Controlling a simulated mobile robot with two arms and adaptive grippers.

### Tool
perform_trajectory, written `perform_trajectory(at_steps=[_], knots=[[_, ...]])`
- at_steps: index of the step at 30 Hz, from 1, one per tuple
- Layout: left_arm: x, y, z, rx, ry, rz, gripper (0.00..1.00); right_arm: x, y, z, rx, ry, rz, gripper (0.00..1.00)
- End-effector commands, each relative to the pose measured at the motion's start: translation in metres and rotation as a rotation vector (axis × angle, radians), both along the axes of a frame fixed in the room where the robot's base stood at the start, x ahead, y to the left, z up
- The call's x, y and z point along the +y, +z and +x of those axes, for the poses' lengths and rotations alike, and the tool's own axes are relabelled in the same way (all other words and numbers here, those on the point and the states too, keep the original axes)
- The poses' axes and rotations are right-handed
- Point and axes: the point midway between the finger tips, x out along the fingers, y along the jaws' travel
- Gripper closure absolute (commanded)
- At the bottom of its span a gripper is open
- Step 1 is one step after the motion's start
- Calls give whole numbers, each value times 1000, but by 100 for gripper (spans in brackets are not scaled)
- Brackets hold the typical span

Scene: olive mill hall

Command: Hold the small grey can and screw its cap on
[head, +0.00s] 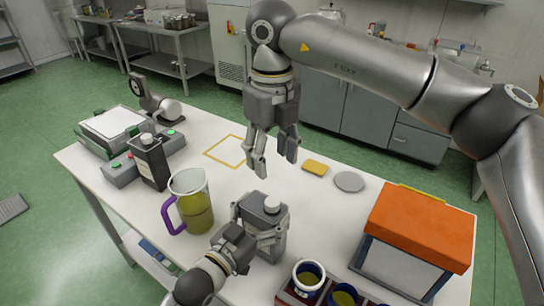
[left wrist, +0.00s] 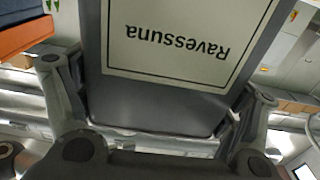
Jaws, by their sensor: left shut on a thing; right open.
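The small grey can (head: 271,238) stands upright in my left gripper (head: 262,226), whose fingers are shut around its sides. In the left wrist view the can's label (left wrist: 185,42) reads "Ravessuna" upside down, with one finger on each side of the can. A pale round piece (head: 271,204) sits on the can's top; I cannot tell whether it is the cap or the bare neck, nor how tight it is. My right gripper (head: 273,158) is open and empty, pointing down above the table, behind and higher than the can.
A jug with a purple handle (head: 190,205) stands left of the can, a dark capped can (head: 149,162) beyond it. An orange-topped box (head: 420,225) is right; a tray of jars (head: 300,294) is in front. A yellow pad (head: 315,167) and grey disc (head: 349,181) lie behind.

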Motion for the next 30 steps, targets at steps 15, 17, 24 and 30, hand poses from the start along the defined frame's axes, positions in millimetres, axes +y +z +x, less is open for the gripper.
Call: perform_trajectory(at_steps=[15, 17, 24, 30], knots=[[0, 0, -1, 0, 0, 0, 0, 0, 0, 0, 0, -1, 0, 48], [2, 0, -2, 1, 0, 1, 0, 0, 0, 0, 0, -1, 0, 48], [22, -2, -31, 4, 0, 3, 0, 0, 0, 0, 0, -1, 0, 48], [46, -2, -63, 3, 0, 2, 0, 0, -1, 0, 0, 0, 0, 48]])
